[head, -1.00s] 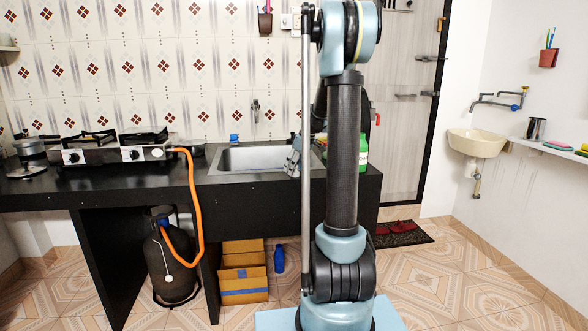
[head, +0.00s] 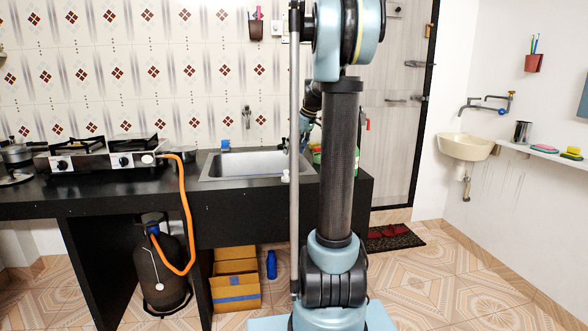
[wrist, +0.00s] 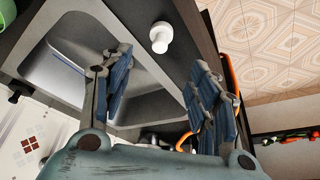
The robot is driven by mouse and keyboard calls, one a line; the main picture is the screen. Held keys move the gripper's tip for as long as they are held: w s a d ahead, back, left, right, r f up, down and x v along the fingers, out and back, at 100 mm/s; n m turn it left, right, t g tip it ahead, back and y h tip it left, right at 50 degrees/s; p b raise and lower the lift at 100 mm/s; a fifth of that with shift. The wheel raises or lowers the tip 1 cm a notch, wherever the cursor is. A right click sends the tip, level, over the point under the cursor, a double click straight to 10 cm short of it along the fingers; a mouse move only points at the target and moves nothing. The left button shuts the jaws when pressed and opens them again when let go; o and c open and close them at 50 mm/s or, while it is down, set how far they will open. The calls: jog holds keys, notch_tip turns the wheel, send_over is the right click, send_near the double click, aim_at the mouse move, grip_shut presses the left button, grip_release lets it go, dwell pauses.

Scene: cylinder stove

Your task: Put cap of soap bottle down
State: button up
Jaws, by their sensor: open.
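A small white cap (wrist: 160,34) stands on the dark counter strip by the sink's front edge in the wrist view. In the head view the cap (head: 285,177) is a small white spot at the sink's front right. My gripper (wrist: 161,60) is open, its two blue fingers apart and nothing between them; the cap lies beyond the fingertips, apart from them. In the head view my gripper (head: 304,128) is partly hidden behind my arm, above the sink's right end. A green bottle (head: 316,153) is mostly hidden behind my arm.
The steel sink (head: 222,169) is set in the black counter (head: 120,198). A tap (head: 247,112) is on the wall behind it. A gas stove (head: 95,158) is at the left, with an orange hose (head: 184,215) to a cylinder (head: 160,265) below.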

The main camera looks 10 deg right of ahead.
jog(key=s+a+f+m+h, duration=0.1)
jog(key=s+a+f+m, duration=0.15)
jog(key=s, duration=0.95)
jog(key=s+a+f+m+h, duration=0.1)
jog(key=s+f+m, duration=0.15)
jog(key=s, duration=0.85)
jog(key=s+f+m+g+h, duration=0.1)
jog(key=s+f+m, duration=0.2)
jog(key=s+f, duration=1.1)
jog(key=s, duration=0.4)
jog(key=shift+d+f+m, duration=0.15)
jog(key=shift+d+m, duration=0.05)
jog(key=shift+m, duration=0.2)
jog(key=shift+w+f, duration=0.2)
jog(key=shift+w, duration=0.25)
